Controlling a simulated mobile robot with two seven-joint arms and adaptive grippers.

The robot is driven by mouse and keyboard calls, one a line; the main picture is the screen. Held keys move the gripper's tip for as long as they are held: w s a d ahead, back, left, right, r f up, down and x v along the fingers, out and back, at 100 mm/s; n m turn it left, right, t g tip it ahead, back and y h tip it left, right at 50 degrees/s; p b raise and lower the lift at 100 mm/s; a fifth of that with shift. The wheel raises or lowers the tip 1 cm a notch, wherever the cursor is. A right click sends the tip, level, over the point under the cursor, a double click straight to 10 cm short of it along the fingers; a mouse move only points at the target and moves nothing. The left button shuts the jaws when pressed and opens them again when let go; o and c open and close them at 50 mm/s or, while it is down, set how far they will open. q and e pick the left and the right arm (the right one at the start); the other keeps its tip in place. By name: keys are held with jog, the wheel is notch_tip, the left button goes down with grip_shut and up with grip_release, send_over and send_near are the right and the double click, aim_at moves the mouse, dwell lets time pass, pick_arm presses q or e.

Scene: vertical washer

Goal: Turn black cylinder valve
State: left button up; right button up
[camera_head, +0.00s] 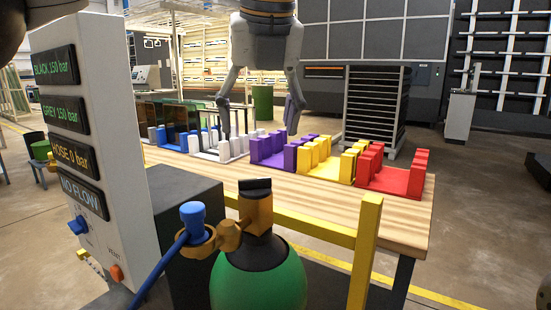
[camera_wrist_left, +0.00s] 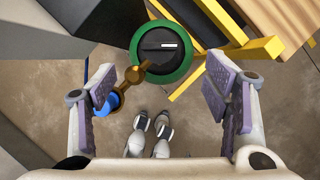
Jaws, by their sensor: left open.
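A green gas cylinder (camera_head: 258,285) with a black shoulder stands upright in the foreground. An orange valve (camera_head: 257,212) with a black knob (camera_head: 255,187) sits on top of it. The wrist view looks down on the round black knob (camera_wrist_left: 160,47), which has a white mark, inside the green cylinder rim (camera_wrist_left: 137,68). My left gripper (camera_head: 262,112) points down, open and empty, above the table region in the head view. Its purple-padded fingers (camera_wrist_left: 165,100) are spread wide in the wrist view, apart from the knob. My right gripper is not in view.
A blue knob (camera_head: 192,214) and blue hose adjoin the valve on the left. A display panel (camera_head: 85,130) reads black 150 bar, grey 150 bar, hose 0 bar, no flow. A yellow frame (camera_head: 365,250) stands right of the cylinder. Coloured racks (camera_head: 392,183) fill the wooden table (camera_head: 408,227).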

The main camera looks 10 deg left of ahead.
pick_arm(q)
send_near(255, 179)
jog(key=f, duration=0.2)
jog(key=x, duration=0.6)
jog(key=shift+w+a+f, duration=0.1)
jog(key=shift+w+a, duration=0.15)
jog(key=shift+w, duration=0.1)
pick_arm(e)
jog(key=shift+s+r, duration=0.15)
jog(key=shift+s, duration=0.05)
pick_arm(q)
jog(key=c, duration=1.2)
jog(key=shift+o, duration=0.2)
